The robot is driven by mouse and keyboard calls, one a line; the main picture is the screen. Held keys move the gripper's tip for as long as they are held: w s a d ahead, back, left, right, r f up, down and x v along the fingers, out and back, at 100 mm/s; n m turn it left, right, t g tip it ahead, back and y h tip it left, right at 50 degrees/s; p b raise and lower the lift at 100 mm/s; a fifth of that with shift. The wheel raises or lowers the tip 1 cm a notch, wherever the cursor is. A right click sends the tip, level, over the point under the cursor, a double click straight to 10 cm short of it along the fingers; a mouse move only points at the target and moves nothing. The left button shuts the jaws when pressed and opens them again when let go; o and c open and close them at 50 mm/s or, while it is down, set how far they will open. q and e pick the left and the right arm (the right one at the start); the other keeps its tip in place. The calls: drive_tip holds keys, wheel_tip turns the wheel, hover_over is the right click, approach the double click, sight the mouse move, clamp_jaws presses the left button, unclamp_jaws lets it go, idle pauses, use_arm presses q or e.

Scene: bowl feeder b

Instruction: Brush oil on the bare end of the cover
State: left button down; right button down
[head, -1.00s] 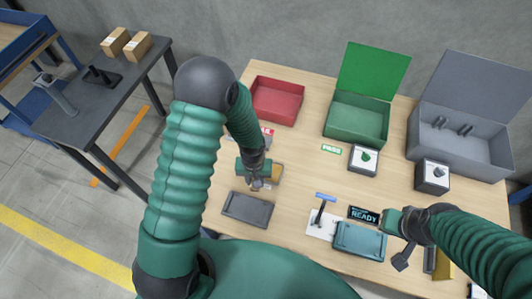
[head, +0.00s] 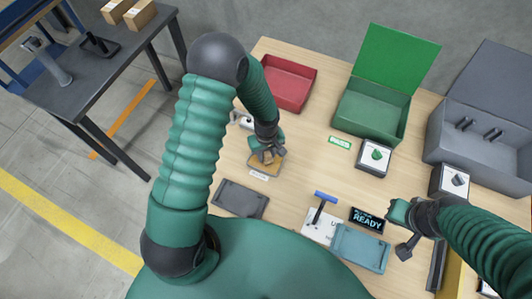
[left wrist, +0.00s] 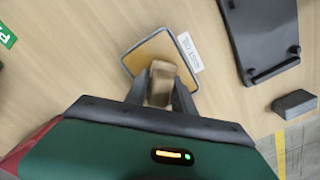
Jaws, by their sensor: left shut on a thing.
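My left gripper (head: 267,153) is shut on a tan-brown block (left wrist: 162,84), probably the brush. It is over a dark-rimmed tray with an orange-tan pad (head: 262,166). In the left wrist view the block overlaps the edge of this pad (left wrist: 155,50), which has a white label beside it; I cannot tell if they touch. A dark grey rectangular plate (head: 240,199) lies nearer me; its raised bars show in the left wrist view (left wrist: 262,35). I cannot tell for sure whether it is the cover. My right gripper (head: 402,215) is at the table's right; its fingers are unclear.
A blue-handled tool (head: 322,204) stands on a white sheet near a teal tray (head: 360,248) and a READY sign (head: 367,219). A red bin (head: 288,82), a green box (head: 372,110) and a grey box (head: 480,135) line the back.

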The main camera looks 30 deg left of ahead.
use_arm(q)
drive_tip(key=shift+s+r, duration=0.1)
drive_tip(key=shift+r, duration=0.05)
drive_tip(key=shift+a, duration=0.15)
drive_tip(key=shift+f, duration=0.25)
drive_tip(key=shift+f, duration=0.25)
idle(0.4)
idle(1.0)
wheel_tip(320, 180, up, 7)
drive_tip(key=p, duration=0.6)
idle(0.6)
